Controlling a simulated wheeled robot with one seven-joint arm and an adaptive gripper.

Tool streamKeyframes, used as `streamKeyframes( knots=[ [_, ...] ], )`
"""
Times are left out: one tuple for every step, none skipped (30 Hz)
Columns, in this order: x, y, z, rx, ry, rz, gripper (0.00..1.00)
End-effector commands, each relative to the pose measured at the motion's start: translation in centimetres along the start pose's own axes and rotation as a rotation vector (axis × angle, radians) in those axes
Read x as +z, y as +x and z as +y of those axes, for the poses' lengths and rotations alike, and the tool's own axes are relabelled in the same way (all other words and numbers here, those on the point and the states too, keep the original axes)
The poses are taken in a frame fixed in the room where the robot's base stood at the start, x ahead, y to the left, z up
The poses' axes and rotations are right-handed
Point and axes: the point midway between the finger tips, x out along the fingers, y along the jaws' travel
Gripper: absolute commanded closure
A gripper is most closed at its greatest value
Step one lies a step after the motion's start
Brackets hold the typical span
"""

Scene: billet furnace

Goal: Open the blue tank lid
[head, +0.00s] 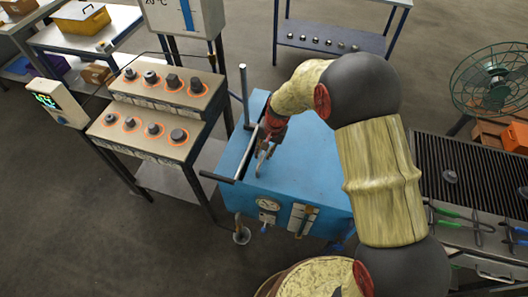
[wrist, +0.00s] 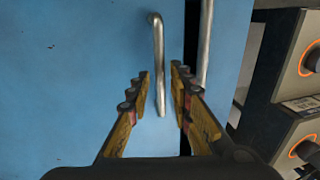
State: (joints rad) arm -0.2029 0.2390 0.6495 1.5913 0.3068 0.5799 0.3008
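The blue tank (head: 272,209) stands in the middle of the head view, with its flat blue lid (head: 315,172) lying level on top. In the wrist view the lid (wrist: 75,70) fills the left, and a bent silver handle (wrist: 157,50) stands on it near its edge. My gripper (wrist: 161,74) is open, with one finger on each side of the handle's near end and gaps showing on both sides. In the head view my gripper (head: 265,152) is over the lid's left part, and my arm hides some of the lid.
A dark slot runs along the lid's left edge, beside an upright metal post (head: 245,95) and a dark horizontal bar (head: 217,178). A stepped rack (head: 160,100) with metal parts stands close on the left. A grill-like bench (head: 470,175) and a green fan (head: 492,80) are right.

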Motion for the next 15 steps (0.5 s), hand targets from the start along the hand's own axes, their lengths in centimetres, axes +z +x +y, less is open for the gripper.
streamKeyframes(
  knots=[
    [0.0,-0.01,0.0,0.0,0.0,0.0,0.83],
    [-0.01,-0.01,0.0,0.0,0.0,0.0,0.85],
    [0.0,-0.01,0.0,0.0,0.0,0.0,0.87],
    [0.0,-0.01,0.0,0.0,0.0,0.0,0.89],
    [0.0,-0.01,0.0,0.0,0.0,0.0,0.91],
    [-0.01,-0.01,0.0,0.0,0.0,0.0,0.93],
    [-0.01,-0.02,0.0,0.0,0.0,0.0,0.95],
    [-0.01,-0.02,0.01,0.0,0.0,0.0,0.96],
    [-0.01,-0.01,0.01,0.0,0.0,0.0,0.99],
    [0.0,-0.01,0.01,0.0,0.0,0.0,1.0],
    [-0.01,-0.01,0.01,0.0,0.0,0.0,1.0],
    [-0.01,-0.01,0.01,0.0,0.0,0.0,1.0],
    [0.0,-0.01,0.02,0.0,0.0,0.0,1.0],
    [0.0,-0.01,0.02,0.0,0.0,0.0,1.0],
    [0.0,-0.01,0.02,0.0,0.0,0.0,1.0]
  ],
)
